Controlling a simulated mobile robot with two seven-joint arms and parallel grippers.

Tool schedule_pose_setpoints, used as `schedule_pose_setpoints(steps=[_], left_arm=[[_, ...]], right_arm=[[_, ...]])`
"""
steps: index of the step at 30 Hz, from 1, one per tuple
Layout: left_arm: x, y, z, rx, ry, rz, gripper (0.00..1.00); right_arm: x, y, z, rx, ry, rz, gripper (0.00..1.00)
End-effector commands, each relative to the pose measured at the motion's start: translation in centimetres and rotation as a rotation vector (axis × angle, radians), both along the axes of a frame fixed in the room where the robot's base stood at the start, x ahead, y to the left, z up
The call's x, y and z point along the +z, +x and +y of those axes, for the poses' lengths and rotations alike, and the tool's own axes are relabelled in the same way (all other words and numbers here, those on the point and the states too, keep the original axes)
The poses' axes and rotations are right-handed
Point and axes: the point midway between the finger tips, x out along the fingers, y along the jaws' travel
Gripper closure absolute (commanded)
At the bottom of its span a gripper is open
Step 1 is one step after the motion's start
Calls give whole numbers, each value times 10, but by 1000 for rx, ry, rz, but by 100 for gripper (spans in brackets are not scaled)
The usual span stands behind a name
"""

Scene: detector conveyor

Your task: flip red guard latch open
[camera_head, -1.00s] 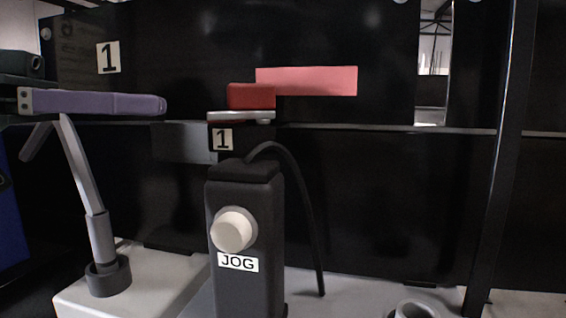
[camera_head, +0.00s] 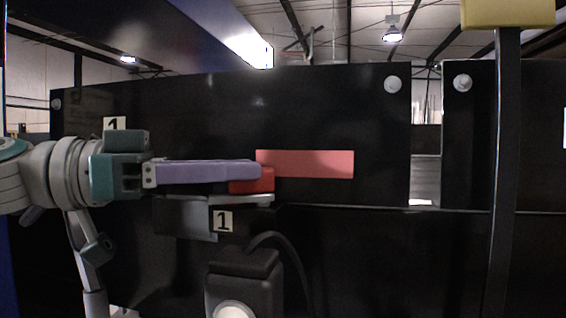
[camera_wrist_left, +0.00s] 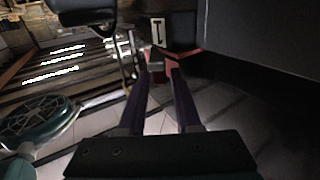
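The red guard latch (camera_head: 262,182) is a small red block on a light metal plate (camera_head: 240,200), above a label "1", in front of the black panel. My left gripper (camera_head: 256,170) reaches in from the left with its purple fingers level. Its fingertip overlaps the top left of the latch in the head view; contact cannot be told. In the left wrist view, the two purple fingers of the left gripper (camera_wrist_left: 161,70) stand apart with a gap between them. Red parts of the latch (camera_wrist_left: 180,56) show just beyond the fingertips. My right gripper is out of view.
A pink-red strip (camera_head: 310,164) lies on the black panel (camera_head: 330,110) to the right of the latch. A dark post (camera_head: 242,264) with a light knob (camera_head: 233,310) and a black cable stands below. A dark pole (camera_head: 504,150) with a yellow top rises at the right.

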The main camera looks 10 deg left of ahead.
Motion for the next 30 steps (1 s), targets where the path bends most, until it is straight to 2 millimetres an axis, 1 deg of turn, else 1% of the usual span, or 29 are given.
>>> schedule_pose_setpoints(steps=[3,9,12,24,30], left_arm=[[0,0,0,0,0,0,69],[0,0,0,0,0,1,91],[0,0,0,0,0,1,100],[0,-1,0,1,0,1,100],[1,-2,-1,36,1,3,100]], right_arm=[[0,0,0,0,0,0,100],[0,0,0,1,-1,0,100],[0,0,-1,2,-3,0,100],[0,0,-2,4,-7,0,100],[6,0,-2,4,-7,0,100]])
